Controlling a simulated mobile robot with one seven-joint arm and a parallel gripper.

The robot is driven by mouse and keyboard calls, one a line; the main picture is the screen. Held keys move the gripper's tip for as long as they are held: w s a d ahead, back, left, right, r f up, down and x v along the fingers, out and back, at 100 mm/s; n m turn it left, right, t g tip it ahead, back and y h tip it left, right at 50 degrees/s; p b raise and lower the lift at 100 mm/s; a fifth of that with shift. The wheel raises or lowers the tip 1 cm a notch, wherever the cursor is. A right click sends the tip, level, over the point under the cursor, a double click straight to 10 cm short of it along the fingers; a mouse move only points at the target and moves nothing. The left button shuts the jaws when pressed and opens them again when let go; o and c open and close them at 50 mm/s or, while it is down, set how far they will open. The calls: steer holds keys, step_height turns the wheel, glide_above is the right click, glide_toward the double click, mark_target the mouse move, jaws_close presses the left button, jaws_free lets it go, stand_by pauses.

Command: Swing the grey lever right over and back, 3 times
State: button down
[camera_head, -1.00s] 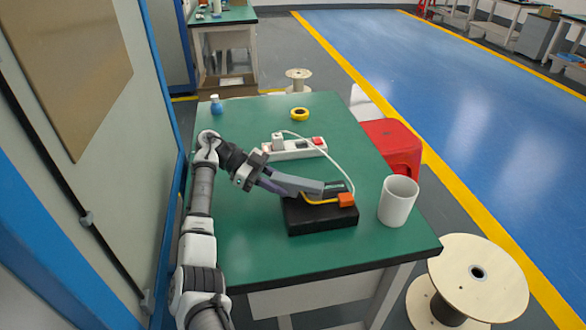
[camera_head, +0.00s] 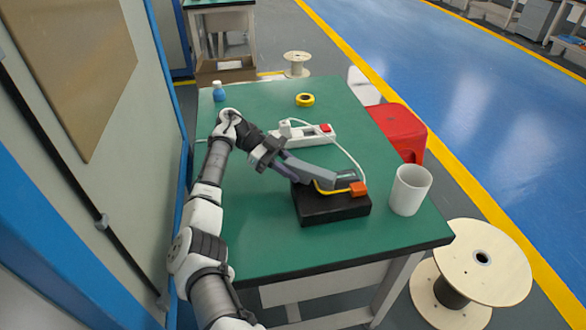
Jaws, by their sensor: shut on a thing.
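A black box (camera_head: 330,209) sits on the green table, with a grey lever (camera_head: 312,174) on its top. The lever slants up to the left, away from the box. A yellow strip and an orange block (camera_head: 358,189) sit at the box's right end. My gripper (camera_head: 283,161) comes in from the upper left and is shut on the lever's raised left end. The fingers are small here, and the exact contact is hard to make out.
Yellow tape (camera_head: 305,100) and a blue bottle (camera_head: 218,93) are farther back. The table's front left (camera_head: 258,235) is clear.

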steer(key=c, duration=1.1)
jaws_free()
step_height(320, 180, up, 20)
steer(key=p, duration=1.4)
